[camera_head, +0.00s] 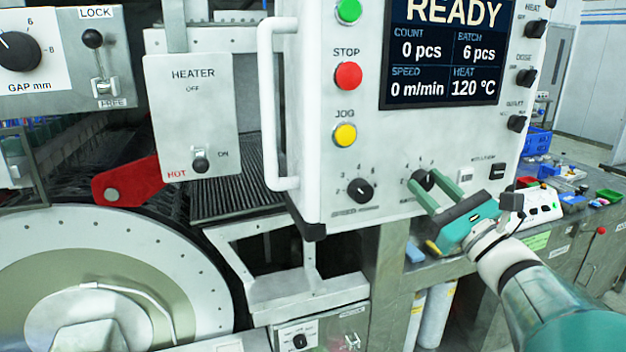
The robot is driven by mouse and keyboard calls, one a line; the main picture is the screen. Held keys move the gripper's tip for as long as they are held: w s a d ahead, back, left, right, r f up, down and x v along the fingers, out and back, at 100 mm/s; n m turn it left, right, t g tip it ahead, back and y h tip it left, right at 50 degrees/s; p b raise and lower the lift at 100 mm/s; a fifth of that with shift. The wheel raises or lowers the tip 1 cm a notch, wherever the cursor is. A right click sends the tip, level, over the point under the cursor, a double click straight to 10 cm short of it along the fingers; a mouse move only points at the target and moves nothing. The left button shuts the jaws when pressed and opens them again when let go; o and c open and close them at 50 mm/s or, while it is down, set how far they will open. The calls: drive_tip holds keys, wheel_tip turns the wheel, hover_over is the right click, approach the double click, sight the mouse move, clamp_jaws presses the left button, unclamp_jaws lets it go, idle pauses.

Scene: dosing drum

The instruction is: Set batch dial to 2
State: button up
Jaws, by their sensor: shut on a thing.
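The batch dial (422,179) is a black knob low on the white control panel (395,150), right of a similar speed dial (360,190). My gripper (428,183) reaches in from the lower right. Its two green fingers are shut on the batch dial, one on each side. The fingers hide part of the dial, its scale and its label, so I cannot read its pointer. The screen (442,55) reads READY, with BATCH 6 pcs, COUNT 0 pcs, SPEED 0 m/min and HEAT 120 °C.
More knobs (516,123) line the panel's right edge. A small switch (497,171) sits right of my fingers. A bench (590,215) with small bins stands behind my arm.

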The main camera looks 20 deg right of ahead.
drive_tip(key=n+y, duration=0.1)
drive_tip(key=n, duration=0.1)
drive_tip(key=n+g+y, duration=0.1)
drive_tip(key=n, duration=0.2)
drive_tip(key=n+g, duration=0.1)
drive_tip(key=n, duration=0.2)
drive_tip(key=n+g+y, duration=0.1)
drive_tip(key=n, duration=0.1)
drive_tip(key=shift+r+n+y, duration=0.1)
drive_tip(key=shift+n+y, duration=0.2)
drive_tip(key=shift+n, duration=0.1)
drive_tip(key=n+g, duration=0.2)
drive_tip(key=n, duration=0.2)
drive_tip(key=shift+r+n, duration=0.1)
drive_tip(key=shift+n, duration=0.2)
drive_tip(key=shift+n+g+h, duration=0.6)
drive_tip(key=shift+n+g, duration=0.2)
drive_tip(key=shift+n, duration=1)
drive_tip(key=o, duration=1)
drive_tip(key=shift+c, duration=0.2)
drive_tip(key=shift+s+r, duration=0.1)
drive_tip(key=v, duration=1.3)
drive_tip(key=shift+s+d, duration=0.15)
drive_tip(key=shift+s, duration=0.15)
